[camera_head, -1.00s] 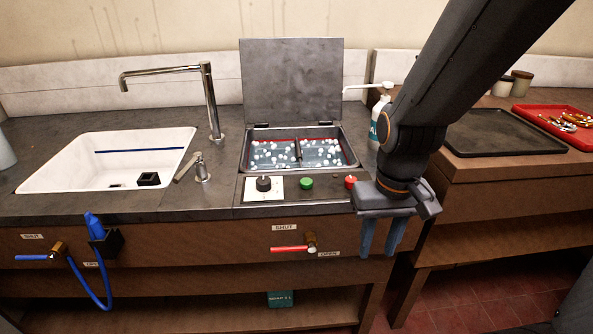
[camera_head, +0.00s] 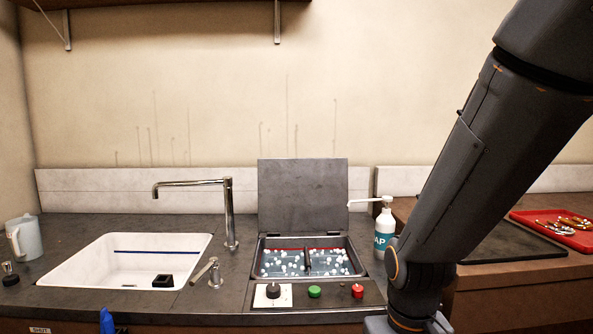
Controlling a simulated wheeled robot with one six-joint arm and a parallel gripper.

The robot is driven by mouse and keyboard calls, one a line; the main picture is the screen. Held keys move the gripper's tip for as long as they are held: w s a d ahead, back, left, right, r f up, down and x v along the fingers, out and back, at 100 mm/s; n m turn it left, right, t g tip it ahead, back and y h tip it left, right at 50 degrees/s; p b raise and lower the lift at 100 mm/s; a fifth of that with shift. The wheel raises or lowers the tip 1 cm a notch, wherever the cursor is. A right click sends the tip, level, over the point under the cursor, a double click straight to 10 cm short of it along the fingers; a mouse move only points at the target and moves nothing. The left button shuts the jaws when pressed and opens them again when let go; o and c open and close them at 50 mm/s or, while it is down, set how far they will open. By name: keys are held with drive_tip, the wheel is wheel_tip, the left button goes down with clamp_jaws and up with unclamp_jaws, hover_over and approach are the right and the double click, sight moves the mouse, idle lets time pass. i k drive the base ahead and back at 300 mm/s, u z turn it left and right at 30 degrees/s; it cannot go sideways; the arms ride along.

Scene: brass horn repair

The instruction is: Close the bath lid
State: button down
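The bath lid (camera_head: 303,195) is a flat grey panel standing upright on its hinge at the back of the bath. The bath (camera_head: 256,268) is open, with liquid, white foam or bubbles and a dark object across its middle. My arm comes down from the upper right, and its wrist is at the bottom edge, right of the bath. My gripper's fingers are below the frame, so I cannot see whether they are open or shut.
A soap bottle (camera_head: 384,234) stands right of the bath, close to my arm. A knob (camera_head: 272,290), a green button (camera_head: 314,291) and a red button (camera_head: 358,291) line the front. A tall tap (camera_head: 229,212) and white sink (camera_head: 90,264) are at left. A dark tray (camera_head: 510,243) lies at right.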

sight(295, 194)
drive_tip(key=z, duration=0.05)
drive_tip(key=k, duration=0.25)
drive_tip(key=u, duration=0.75)
drive_tip(key=i, duration=0.8)
